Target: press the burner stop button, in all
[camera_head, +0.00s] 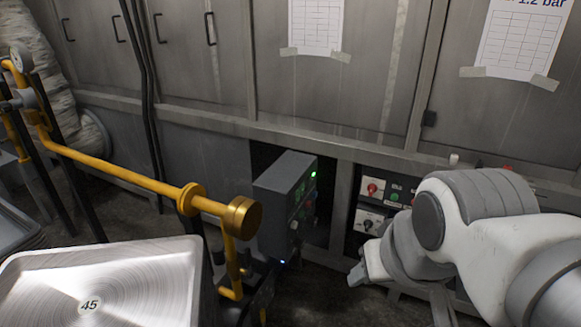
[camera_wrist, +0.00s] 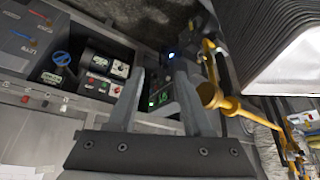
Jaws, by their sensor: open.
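A grey control box (camera_head: 285,200) stands on a post beside the yellow pipe in the head view. Its right-hand face carries a lit green lamp (camera_head: 313,174) and small green and red controls, too small to read. The same box (camera_wrist: 165,92) shows in the wrist view behind and between my fingers. I cannot tell which control is the burner stop button. My gripper (camera_head: 366,268) is right of and lower than the box in the head view, and appears apart from it. In the wrist view my gripper (camera_wrist: 160,76) is open, with nothing between the fingers.
A yellow pipe (camera_head: 120,177) with a brass end (camera_head: 243,217) runs left of the box. A metal tray (camera_head: 100,285) marked 45 is at lower left. Wall panels with red and green controls (camera_head: 372,190) sit behind my arm. Grey cabinets line the back.

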